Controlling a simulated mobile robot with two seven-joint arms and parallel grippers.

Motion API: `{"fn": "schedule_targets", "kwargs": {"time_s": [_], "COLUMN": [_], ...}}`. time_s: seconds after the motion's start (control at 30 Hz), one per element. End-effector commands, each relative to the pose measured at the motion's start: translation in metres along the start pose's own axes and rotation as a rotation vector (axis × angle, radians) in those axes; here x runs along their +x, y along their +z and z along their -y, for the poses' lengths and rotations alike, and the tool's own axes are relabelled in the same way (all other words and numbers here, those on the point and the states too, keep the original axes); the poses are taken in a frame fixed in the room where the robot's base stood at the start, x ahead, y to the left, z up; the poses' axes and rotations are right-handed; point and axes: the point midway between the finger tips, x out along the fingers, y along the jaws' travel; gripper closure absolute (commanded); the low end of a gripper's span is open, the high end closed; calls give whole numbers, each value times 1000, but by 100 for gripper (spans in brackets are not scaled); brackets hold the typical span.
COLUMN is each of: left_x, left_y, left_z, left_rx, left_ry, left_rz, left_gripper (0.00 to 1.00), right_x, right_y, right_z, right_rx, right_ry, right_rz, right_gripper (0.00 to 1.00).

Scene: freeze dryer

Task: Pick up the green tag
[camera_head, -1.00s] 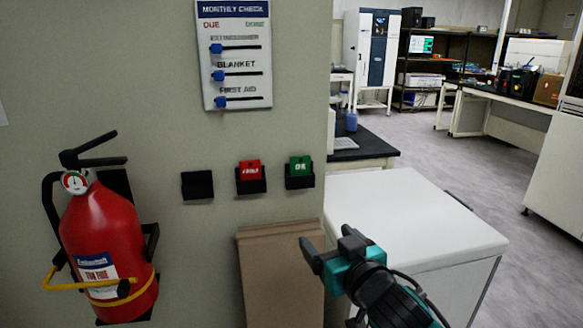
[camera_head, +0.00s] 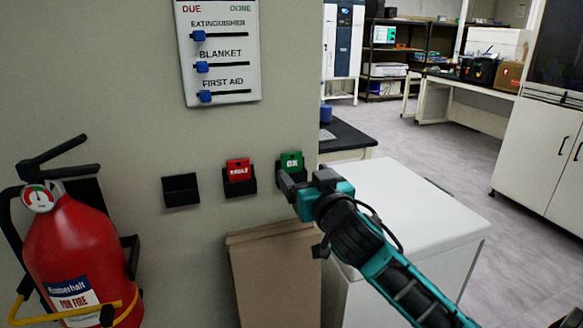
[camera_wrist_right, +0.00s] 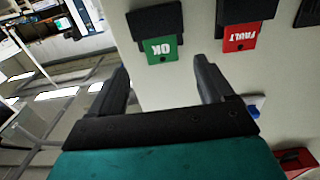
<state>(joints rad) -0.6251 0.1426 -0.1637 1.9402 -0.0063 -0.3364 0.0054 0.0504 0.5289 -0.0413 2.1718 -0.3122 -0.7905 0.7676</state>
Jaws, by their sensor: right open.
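The green tag (camera_head: 291,161) marked OK sits in a black wall holder at the right end of a row of holders. In the right wrist view the green tag (camera_wrist_right: 162,48) shows upside down, ahead of the fingers and between their lines. My right gripper (camera_head: 299,182) is just below and in front of the tag's holder in the head view, partly covering it. In the right wrist view its two fingers (camera_wrist_right: 164,82) are apart with nothing between them. My left gripper is in neither view.
A red FAULT tag (camera_head: 238,169) sits in the holder left of the green one. An empty black holder (camera_head: 181,190) is further left. A fire extinguisher (camera_head: 75,250) hangs at left. A white cabinet (camera_head: 405,212) and a brown panel (camera_head: 275,275) stand below.

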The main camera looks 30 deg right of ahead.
Motion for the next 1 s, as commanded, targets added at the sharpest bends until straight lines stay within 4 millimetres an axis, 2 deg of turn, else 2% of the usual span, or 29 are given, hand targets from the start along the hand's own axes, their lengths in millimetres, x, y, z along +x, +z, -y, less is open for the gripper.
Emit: {"fn": "schedule_targets", "kwargs": {"time_s": [0.17,0.5,0.8,1.0], "left_x": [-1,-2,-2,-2], "left_y": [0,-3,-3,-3], "left_z": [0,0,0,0], "left_rx": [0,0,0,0], "left_ry": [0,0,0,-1], "left_rz": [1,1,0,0], "left_gripper": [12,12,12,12], "right_x": [10,52,57,56], "right_y": [-1,-2,-1,-1], "right_z": [0,1,2,2], "right_rx": [-1,-1,0,0], "right_ry": [-1,0,-2,-1], "right_rz": [0,0,1,1], "right_gripper": [19,19,19,36]}}
